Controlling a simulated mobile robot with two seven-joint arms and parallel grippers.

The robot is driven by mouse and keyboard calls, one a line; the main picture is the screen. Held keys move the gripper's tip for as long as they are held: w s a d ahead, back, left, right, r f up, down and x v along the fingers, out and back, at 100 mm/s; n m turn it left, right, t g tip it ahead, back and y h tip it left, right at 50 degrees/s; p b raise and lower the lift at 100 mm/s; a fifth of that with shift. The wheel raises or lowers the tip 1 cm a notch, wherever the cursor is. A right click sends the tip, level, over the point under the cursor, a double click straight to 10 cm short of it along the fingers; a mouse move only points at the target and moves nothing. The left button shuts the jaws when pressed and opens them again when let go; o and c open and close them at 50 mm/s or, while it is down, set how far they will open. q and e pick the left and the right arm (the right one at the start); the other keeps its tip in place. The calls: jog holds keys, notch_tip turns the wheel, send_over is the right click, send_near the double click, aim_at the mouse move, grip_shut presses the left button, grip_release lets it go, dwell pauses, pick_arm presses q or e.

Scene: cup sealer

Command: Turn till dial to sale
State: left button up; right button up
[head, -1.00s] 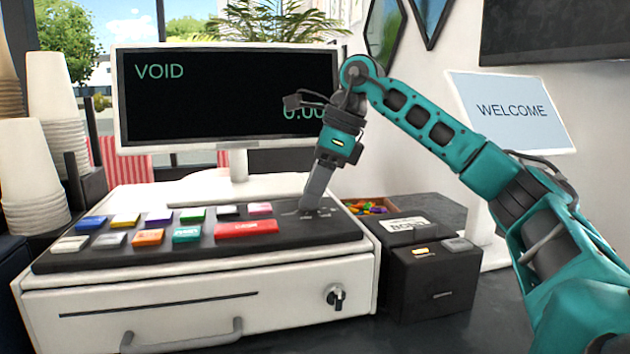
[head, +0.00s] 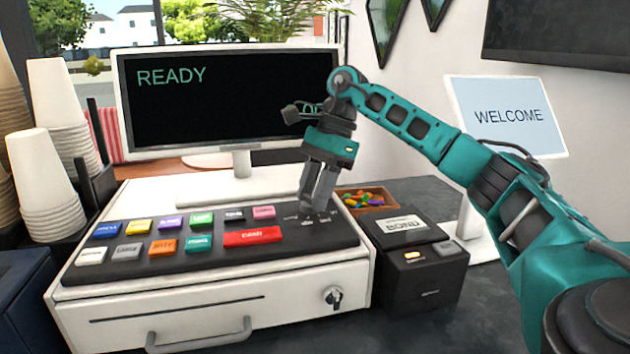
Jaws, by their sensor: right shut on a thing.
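The till (head: 210,303) is a white cash register with a dark key panel and several coloured keys. Its screen (head: 230,105) reads READY in green. The dial sits at the right end of the key panel, under my right gripper (head: 314,206); the fingers largely hide it, and small markings show around it. My right gripper points down and is shut on the dial. Which marking the dial points to is too small to tell. My left gripper is not in view.
A dark box with a BOND label (head: 405,225) stands right of the till, with a small tray of coloured pieces (head: 362,198) behind. Paper cup stacks (head: 45,185) stand at the left. A WELCOME screen (head: 508,115) stands at the right. A key lock (head: 333,296) is on the drawer front.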

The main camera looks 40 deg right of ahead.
dwell(0.3)
jog(key=o, duration=1)
jog(key=shift+o, duration=0.2)
jog(key=v, duration=1.3)
jog(key=shift+w+a, duration=0.15)
